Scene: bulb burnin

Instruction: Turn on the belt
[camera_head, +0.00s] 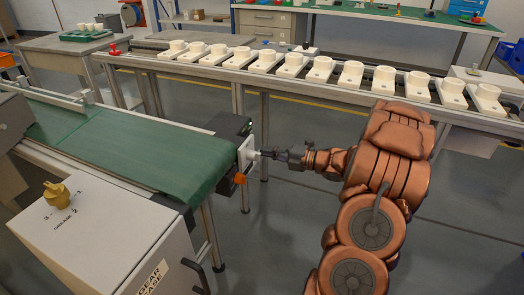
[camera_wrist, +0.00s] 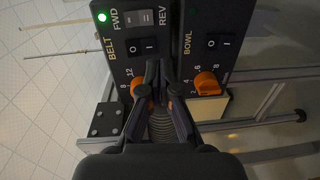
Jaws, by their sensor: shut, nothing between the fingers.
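The green conveyor belt (camera_head: 130,150) runs along the left in the head view. A dark control box (camera_head: 232,126) is at its near right end. In the wrist view, the BELT panel (camera_wrist: 111,72) carries a lit green lamp (camera_wrist: 101,17), a FWD/REV rocker (camera_wrist: 138,18), an O/I switch (camera_wrist: 143,47) and an orange knob (camera_wrist: 140,88). My gripper (camera_wrist: 160,66) is shut and empty, its tips close to the panel just below the BELT switch. Contact cannot be told. In the head view my gripper (camera_head: 264,153) points left at the box.
A BOWL panel with its own O/I switch (camera_wrist: 218,43) and orange knob (camera_wrist: 207,83) sits right beside the BELT panel. A rail with several white holders (camera_head: 263,62) stands behind. A grey cabinet with a yellow knob (camera_head: 57,196) is at front left. Floor between is clear.

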